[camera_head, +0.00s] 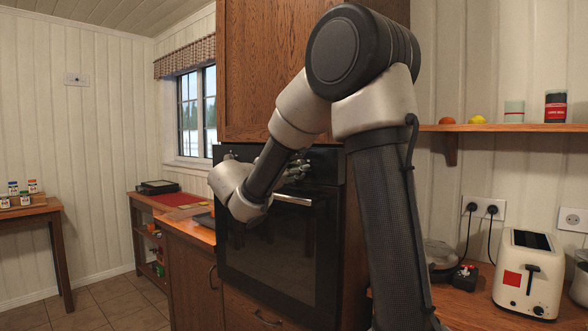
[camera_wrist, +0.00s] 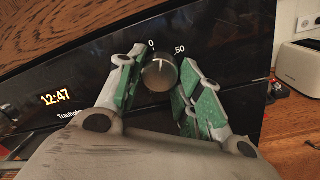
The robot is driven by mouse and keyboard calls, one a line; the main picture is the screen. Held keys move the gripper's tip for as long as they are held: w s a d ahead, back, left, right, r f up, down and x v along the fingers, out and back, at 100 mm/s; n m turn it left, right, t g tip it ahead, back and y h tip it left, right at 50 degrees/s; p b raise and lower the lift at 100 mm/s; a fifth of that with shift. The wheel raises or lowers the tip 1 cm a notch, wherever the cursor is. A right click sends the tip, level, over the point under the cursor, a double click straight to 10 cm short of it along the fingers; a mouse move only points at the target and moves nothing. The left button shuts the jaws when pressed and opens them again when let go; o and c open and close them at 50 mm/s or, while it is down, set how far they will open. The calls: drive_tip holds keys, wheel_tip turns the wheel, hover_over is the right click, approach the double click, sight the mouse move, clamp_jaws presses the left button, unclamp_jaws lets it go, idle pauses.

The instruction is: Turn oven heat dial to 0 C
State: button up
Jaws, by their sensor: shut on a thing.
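The oven (camera_head: 270,245) is black with a metal handle bar and is set in a brown wood cabinet. In the wrist view its heat dial (camera_wrist: 160,74) is a round dark knob on the black panel, with "0" above it to the left and "50" above it to the right. A pale mark shows near the dial's top edge; I cannot tell its exact setting. My gripper (camera_wrist: 162,66) has its green-padded fingers on either side of the dial, shut on it. In the head view my gripper (camera_head: 297,168) is at the panel, and my arm partly hides it.
The oven clock (camera_wrist: 56,98) reads 12:47. A toaster (camera_head: 529,272) stands on the counter at right, with a shelf (camera_head: 480,128) above. A low table with a red mat (camera_head: 178,199) stands at left. The floor at left is clear.

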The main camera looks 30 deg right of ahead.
drive_tip(key=n, duration=0.4)
drive_tip(key=shift+f+n+y, duration=0.1)
drive_tip(key=shift+n+y, duration=0.2)
drive_tip(key=shift+n, duration=0.1)
idle(0.4)
drive_tip(key=o, duration=1)
drive_tip(key=v, duration=1.2)
